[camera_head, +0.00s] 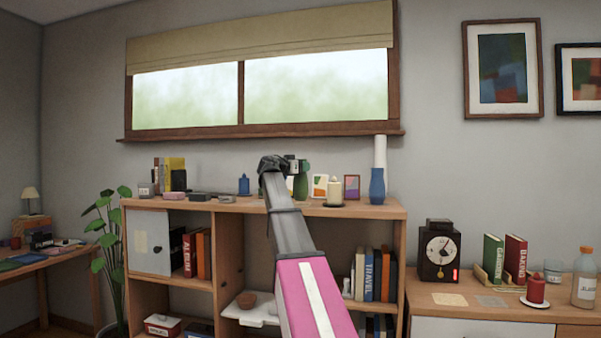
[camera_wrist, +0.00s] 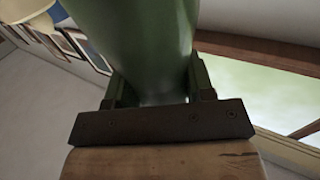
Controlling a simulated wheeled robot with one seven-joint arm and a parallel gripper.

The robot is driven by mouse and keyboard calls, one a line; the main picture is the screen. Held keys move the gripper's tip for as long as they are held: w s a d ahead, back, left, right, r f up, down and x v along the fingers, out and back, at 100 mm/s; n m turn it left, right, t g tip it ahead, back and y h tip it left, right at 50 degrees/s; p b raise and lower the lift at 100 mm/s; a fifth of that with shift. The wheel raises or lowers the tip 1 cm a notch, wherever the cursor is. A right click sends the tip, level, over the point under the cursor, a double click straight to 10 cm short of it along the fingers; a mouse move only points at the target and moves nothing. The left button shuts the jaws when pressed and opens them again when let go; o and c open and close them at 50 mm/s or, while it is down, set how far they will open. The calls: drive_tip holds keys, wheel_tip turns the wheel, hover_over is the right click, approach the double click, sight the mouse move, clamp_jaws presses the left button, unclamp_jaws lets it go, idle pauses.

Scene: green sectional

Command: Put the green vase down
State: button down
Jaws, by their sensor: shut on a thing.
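The green vase (camera_head: 301,187) is at the top of the wooden shelf unit, partly hidden behind my arm and gripper. My gripper (camera_head: 294,166) is shut on it. In the wrist view the green vase (camera_wrist: 145,45) fills the space between the two fingers of my gripper (camera_wrist: 157,82), which press on its sides. The vase looks upright in the head view. Its base is hard to make out, and I cannot tell whether it touches the shelf top (camera_head: 228,206).
Left of the vase stand a small blue bottle (camera_head: 244,184) and dark boxes (camera_head: 202,196). Close on its right are small pictures (camera_head: 320,186), a candle (camera_head: 334,190) on a dark dish and a blue vase (camera_head: 377,186). The window (camera_head: 260,90) is behind.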

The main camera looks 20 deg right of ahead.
drive_tip(key=shift+f, duration=0.7)
drive_tip(key=shift+c, duration=2.4)
unclamp_jaws()
drive_tip(key=shift+f, duration=0.15)
drive_tip(key=v, duration=1.2)
